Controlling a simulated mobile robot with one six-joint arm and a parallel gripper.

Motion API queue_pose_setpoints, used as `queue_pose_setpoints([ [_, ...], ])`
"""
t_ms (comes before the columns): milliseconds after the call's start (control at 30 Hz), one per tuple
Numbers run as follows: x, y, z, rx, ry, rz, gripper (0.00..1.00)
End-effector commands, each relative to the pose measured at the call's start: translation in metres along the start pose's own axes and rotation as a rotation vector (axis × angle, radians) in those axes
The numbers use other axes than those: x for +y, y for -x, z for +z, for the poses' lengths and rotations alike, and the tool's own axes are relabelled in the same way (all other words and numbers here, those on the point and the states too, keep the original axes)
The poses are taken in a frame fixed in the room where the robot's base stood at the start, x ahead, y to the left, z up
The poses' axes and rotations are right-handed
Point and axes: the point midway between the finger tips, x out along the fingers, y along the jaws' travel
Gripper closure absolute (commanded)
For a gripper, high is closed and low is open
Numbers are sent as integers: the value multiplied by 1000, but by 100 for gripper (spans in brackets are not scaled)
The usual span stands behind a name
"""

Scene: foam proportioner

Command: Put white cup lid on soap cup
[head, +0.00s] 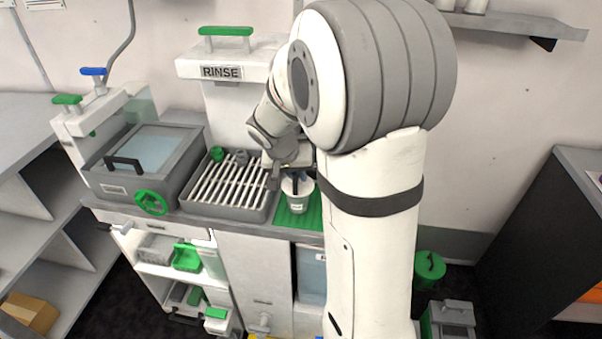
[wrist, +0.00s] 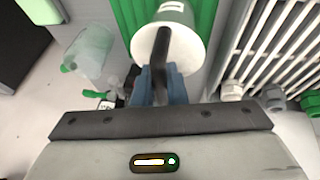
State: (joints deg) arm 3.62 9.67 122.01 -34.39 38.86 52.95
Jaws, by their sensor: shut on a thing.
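The soap cup (head: 298,204) is white with a small label and stands upright on a green ribbed mat (head: 313,217). It also shows at the top of the wrist view (wrist: 172,8). A white round top, seemingly the white cup lid (wrist: 150,40), faces the wrist camera at the cup's mouth. A dark bar rises from it to my gripper. My gripper (wrist: 158,84) has blue fingers shut on this dark bar. In the head view my gripper (head: 291,168) is right above the cup. I cannot tell whether the lid is fully seated.
A slatted rack (head: 228,188) lies left of the mat, with small green and grey fittings (head: 217,154) at its back. A grey lidded basin (head: 145,160) stands further left. The RINSE unit (head: 222,72) rises behind. A translucent bottle (wrist: 90,50) shows in the wrist view.

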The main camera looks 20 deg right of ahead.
Motion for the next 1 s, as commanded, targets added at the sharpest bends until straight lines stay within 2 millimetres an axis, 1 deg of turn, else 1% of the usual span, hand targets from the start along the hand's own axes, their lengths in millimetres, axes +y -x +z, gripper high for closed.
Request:
queue_pose_setpoints([
  [333,-2,-6,3,1,0,0,100],
  [367,-2,-5,2,1,0,0,86],
  [433,-1,-5,2,0,0,0,80],
  [467,-1,-5,2,0,0,0,79],
  [733,-1,-2,2,1,0,-1,79],
  [1000,-1,20,2,1,0,-1,79],
])
